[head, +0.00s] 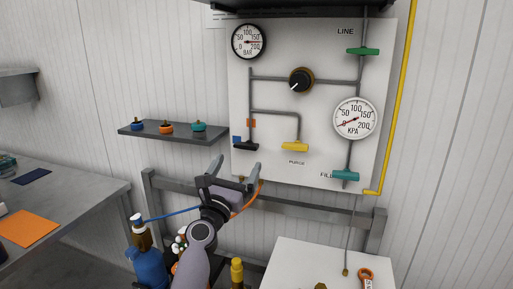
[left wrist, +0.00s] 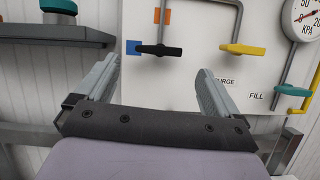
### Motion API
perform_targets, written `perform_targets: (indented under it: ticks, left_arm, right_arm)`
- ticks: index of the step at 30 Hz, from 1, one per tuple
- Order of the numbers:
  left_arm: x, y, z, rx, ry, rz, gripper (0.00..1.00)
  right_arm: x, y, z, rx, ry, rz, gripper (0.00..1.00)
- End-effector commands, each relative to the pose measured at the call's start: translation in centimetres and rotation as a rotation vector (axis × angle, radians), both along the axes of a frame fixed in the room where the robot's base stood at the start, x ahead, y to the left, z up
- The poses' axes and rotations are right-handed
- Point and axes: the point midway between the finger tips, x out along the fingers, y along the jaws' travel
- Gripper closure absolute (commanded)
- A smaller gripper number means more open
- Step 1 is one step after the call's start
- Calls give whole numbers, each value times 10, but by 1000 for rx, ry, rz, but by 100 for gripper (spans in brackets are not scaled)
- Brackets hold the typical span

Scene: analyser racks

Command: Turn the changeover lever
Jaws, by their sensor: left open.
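The black changeover lever (head: 246,147) sits low on the left of the white panel, lying roughly level. A blue mark (head: 237,139) is at its left end and an orange mark (head: 251,123) is above it. In the left wrist view the lever (left wrist: 172,51) shows ahead, between the lines of the two fingers. My left gripper (head: 236,167) is open and empty, just below and in front of the lever, apart from it. Its spread fingers also show in the left wrist view (left wrist: 158,68). My right gripper is not in view.
A yellow lever (head: 295,147) is right of the black one, and a teal FILL lever (head: 345,175) is lower right. A shelf (head: 180,135) with several knobs projects at left. A grey rail (head: 300,208) runs below the panel. Blue and orange hoses hang near my arm.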

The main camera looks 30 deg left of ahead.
Motion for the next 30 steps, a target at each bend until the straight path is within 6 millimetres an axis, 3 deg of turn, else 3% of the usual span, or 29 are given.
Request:
perform_targets:
  ticks: [5, 18, 30]
  left_arm:
    - [10, 4, 8, -25, -13, -5, 4]
    - [58, 14, 27, -20, -12, -4, 4]
    - [65, 15, 30, -19, -10, -5, 4]
  right_arm:
    - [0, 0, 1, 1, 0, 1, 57]
    - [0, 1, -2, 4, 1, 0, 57]
    - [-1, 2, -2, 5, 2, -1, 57]
